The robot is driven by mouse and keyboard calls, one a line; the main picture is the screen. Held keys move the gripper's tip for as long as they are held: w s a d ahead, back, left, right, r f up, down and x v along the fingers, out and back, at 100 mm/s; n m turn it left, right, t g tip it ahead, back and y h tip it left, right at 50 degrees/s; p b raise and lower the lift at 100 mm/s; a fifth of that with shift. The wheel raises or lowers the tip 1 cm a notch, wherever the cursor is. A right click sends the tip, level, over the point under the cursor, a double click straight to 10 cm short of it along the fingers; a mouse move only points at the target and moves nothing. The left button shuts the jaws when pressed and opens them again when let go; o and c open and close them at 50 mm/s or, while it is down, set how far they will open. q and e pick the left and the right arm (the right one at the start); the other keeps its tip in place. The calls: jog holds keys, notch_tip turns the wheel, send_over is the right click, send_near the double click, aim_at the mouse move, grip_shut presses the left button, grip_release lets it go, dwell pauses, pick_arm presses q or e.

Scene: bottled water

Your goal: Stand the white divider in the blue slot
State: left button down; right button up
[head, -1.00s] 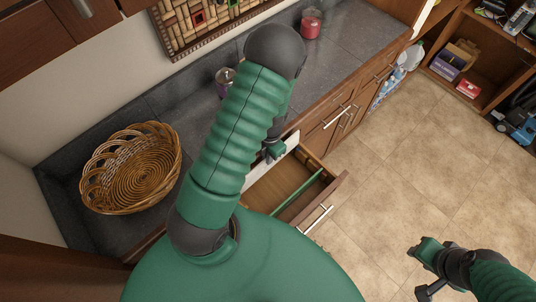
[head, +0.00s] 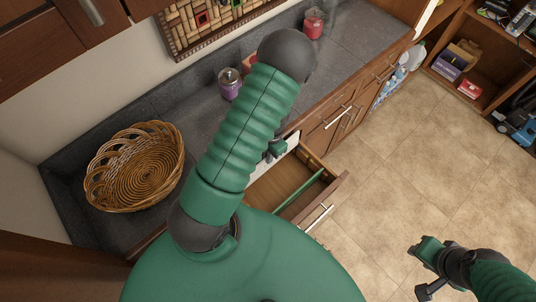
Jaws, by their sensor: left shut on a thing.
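A thin green strip (head: 301,193) runs across inside the drawer. I cannot make out a blue slot; my arm and body cover part of the drawer. My right gripper (head: 428,252) is at the lower right, over the floor and away from the drawer; its finger opening is unclear.
On the dark counter are a wicker basket (head: 134,167), a purple jar (head: 229,84) and a red candle (head: 313,22). The drawer front (head: 325,200) sticks out over the tiled floor. Shelves (head: 470,65) stand at the upper right. The floor between is clear.

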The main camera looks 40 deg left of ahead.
pick_arm(q)
jog(key=shift+w+d+r+p, duration=0.1)
jog(key=shift+p, duration=0.4)
jog(key=shift+g, duration=0.3)
jog(key=shift+d, duration=0.1)
jog(key=shift+w, duration=0.15)
jog(key=shift+f+b, duration=2.35)
jog(key=shift+f, duration=1.25)
jog(key=shift+r, duration=0.15)
jog(key=shift+r+p, duration=2.95)
jog(key=shift+r, duration=0.2)
jog(key=shift+p, duration=0.35)
jog(key=shift+f+b, duration=0.5)
jog(key=shift+f, duration=0.15)
